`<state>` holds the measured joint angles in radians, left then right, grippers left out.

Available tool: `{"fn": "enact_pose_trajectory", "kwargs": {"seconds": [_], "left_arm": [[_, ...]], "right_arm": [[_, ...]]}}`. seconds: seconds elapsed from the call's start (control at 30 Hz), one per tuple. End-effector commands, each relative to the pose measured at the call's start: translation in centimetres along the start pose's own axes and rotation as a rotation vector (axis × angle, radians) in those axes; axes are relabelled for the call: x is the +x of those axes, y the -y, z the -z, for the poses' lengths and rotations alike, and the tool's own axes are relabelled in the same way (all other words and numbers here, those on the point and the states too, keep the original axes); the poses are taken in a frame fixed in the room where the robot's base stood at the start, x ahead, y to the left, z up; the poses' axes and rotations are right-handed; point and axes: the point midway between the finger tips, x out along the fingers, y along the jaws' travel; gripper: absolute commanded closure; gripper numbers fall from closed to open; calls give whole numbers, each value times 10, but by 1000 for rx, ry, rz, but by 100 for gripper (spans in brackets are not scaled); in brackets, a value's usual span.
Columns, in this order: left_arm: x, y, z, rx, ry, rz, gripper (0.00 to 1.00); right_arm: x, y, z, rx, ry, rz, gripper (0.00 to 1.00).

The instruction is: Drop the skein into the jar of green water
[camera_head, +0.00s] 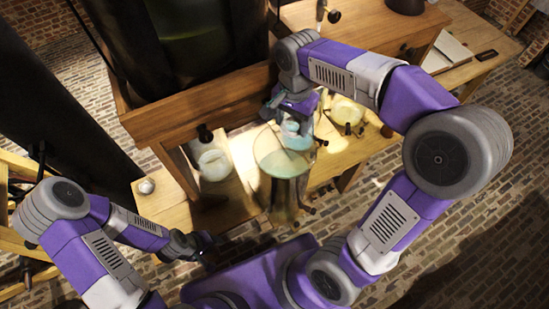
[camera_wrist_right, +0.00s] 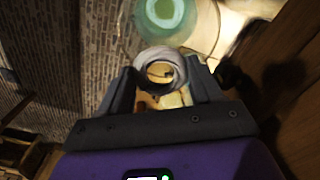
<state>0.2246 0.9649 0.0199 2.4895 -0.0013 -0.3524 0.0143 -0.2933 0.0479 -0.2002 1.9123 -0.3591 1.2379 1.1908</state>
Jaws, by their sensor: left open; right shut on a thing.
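My right gripper (camera_head: 297,106) is shut on the skein (camera_wrist_right: 158,55), a pale grey-white ring that shows between the fingertips in the right wrist view. In the head view the gripper hangs near the jar of green water (camera_head: 285,166), a tall glass cylinder with a pale green surface. In the right wrist view the jar's green water (camera_wrist_right: 165,12) shows at the top, beyond the skein and apart from it in the picture. The skein's height over the jar is hard to tell. My left gripper (camera_head: 192,246) is open and empty, low at the left.
A jar with pale yellow contents (camera_head: 346,112) stands to the right, behind my right arm. A whitish round vessel (camera_head: 213,164) stands on the left under the wooden frame (camera_head: 215,107). A small pale ball (camera_head: 146,186) is at the bench's left end. Brick floor lies around.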

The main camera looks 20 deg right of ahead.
Motion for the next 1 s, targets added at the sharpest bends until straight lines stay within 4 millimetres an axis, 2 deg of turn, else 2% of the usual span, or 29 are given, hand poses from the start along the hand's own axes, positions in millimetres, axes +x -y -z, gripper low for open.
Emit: {"fn": "enact_pose_trajectory", "kwargs": {"seconds": [0.27,0.7,1.0], "left_arm": [[8,4,0,0,2,0,57],[48,18,2,0,1,0,57],[50,19,2,0,1,0,57]], "right_arm": [[10,0,0,0,0,0,64],[58,0,0,-1,0,0,64],[60,0,0,-1,0,1,64]]}}
